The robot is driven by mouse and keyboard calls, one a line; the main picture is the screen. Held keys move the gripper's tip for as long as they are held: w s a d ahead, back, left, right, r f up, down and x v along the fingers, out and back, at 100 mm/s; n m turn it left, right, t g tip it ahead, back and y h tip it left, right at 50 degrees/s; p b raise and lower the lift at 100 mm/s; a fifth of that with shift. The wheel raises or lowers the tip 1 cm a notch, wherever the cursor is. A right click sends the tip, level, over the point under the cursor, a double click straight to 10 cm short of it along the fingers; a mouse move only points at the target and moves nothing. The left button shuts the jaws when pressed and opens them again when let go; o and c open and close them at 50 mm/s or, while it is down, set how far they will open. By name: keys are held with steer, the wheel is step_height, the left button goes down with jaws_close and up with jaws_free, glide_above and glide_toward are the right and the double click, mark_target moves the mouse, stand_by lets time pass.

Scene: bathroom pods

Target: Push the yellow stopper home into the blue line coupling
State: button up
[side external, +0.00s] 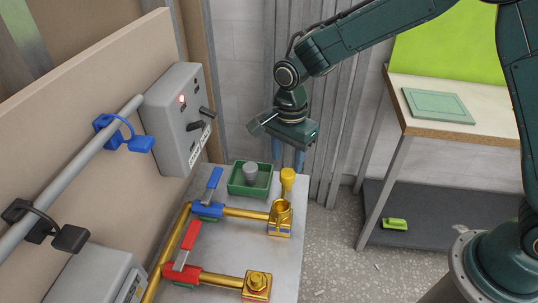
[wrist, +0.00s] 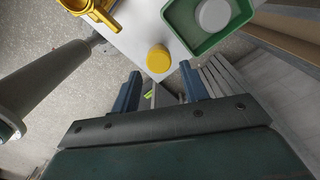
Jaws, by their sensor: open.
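The yellow stopper (side external: 287,178) stands upright near the table's far right edge, beside the green tray. It also shows in the wrist view (wrist: 158,58), beyond my fingertips and roughly centred between them. The blue line coupling (side external: 279,214) is an open brass socket at the right end of the blue-valved pipe, nearer the camera than the stopper; part of it shows at the top left of the wrist view (wrist: 96,10). My gripper (side external: 288,161) points down, open and empty, above and slightly behind the stopper; its blue fingers (wrist: 160,85) are apart. I see no contact with the stopper.
The green tray (side external: 234,188) holds a grey round piece (side external: 250,173). A blue valve handle (side external: 212,184) and red valve handle (side external: 187,245) rise from the pipes. The red line's end fitting (side external: 257,284) looks capped. A grey control box (side external: 178,120) stands left.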

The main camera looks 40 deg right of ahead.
mark_target(287, 173)
steer(key=shift+f, duration=0.5)
steer(key=shift+f, duration=0.1)
steer(key=shift+s+f, duration=0.1)
steer(key=shift+f, duration=2.4)
steer(key=c, duration=0.7)
